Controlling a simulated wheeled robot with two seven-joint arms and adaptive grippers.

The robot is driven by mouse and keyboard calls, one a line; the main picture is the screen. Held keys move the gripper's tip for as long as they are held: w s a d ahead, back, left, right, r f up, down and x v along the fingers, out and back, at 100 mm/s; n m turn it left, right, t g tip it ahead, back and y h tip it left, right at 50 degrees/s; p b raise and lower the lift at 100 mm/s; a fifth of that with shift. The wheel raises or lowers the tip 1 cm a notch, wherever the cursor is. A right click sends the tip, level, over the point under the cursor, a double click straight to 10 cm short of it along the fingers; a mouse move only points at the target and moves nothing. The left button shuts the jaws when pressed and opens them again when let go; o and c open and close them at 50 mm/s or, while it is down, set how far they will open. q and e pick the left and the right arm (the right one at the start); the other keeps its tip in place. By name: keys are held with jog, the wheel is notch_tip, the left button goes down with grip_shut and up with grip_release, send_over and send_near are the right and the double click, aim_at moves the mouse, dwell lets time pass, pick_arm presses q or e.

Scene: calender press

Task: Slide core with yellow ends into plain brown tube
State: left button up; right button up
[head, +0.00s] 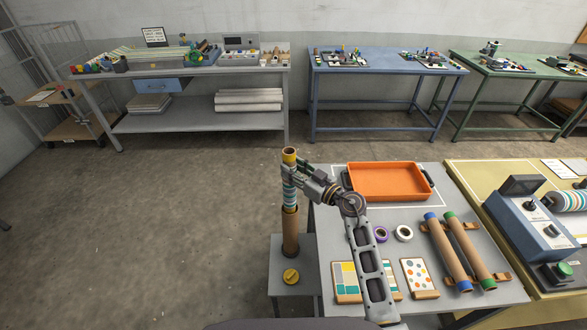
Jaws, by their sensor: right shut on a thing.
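The core with yellow ends (290,193) stands upright, with a yellow rim at its top and a striped teal, white and orange body. My right gripper (289,172) is shut on it near the top. The plain brown tube (290,234) stands upright on a small grey stand (294,255) directly below the core. The core lines up with the tube, and its lower yellow end is not visible. It looks to be at or inside the tube's mouth; how deep I cannot tell. My left gripper is not in view.
The grey table (330,230) to the right holds an orange tray (388,181), tape rolls (403,233), pattern cards (419,278) and two brown tubes with blue and green ends (448,252). The floor on the left is clear.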

jog(key=shift+f, duration=2)
jog(key=shift+f+b, duration=0.55)
jog(key=shift+f, duration=1.4)
dwell(0.4)
jog(key=o, duration=1.1)
jog(key=shift+r, duration=0.15)
notch_tip(320, 180, up, 5)
jog(key=p, duration=0.2)
send_over(294, 187)
jog(key=shift+a, duration=0.1)
dwell(0.7)
dwell(0.3)
